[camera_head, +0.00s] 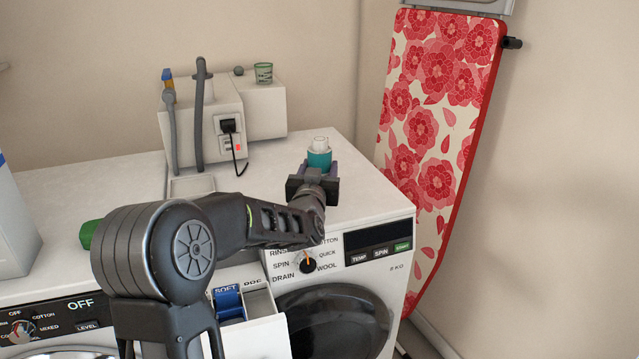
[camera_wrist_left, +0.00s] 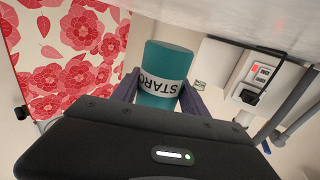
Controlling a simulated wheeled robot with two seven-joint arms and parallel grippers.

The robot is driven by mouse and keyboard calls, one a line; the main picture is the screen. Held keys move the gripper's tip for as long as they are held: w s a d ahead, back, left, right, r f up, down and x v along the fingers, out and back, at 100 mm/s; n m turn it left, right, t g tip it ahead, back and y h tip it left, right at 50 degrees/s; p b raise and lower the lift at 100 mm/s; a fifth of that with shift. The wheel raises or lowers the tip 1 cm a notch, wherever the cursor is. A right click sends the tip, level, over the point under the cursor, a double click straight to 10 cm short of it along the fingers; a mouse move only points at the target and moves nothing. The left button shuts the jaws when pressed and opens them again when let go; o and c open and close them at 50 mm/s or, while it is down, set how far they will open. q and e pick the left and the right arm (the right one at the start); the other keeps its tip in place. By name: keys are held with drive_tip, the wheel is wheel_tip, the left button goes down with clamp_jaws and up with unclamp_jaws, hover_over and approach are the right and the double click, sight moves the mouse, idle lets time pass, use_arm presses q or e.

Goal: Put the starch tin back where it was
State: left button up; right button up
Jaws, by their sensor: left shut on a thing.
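The starch tin (camera_head: 319,159) is a teal can with a pale cap. It is upright above the right part of the white washing machine top (camera_head: 365,190). My left gripper (camera_head: 317,171) reaches it from the front and is shut on it. The left wrist view is upside down. I cannot tell whether the tin's base touches the machine top. My right gripper is not in view.
A white box with hoses and a plug socket (camera_head: 205,120) stands at the back left, with a small cup (camera_head: 263,73) on a ledge. A floral ironing board (camera_head: 435,130) leans at the right. An open detergent drawer (camera_head: 250,315) sticks out in front. The top right of the tin is clear.

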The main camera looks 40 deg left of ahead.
use_arm(q)
drive_tip(key=shift+f+b, duration=0.3)
drive_tip(key=shift+f, duration=1.55)
drive_tip(key=shift+f, duration=0.15)
drive_tip(key=o, duration=1.5)
drive_tip(key=shift+o, duration=0.2)
drive_tip(key=shift+r, duration=0.2)
drive_tip(key=v, duration=1.2)
drive_tip(key=shift+f, duration=0.1)
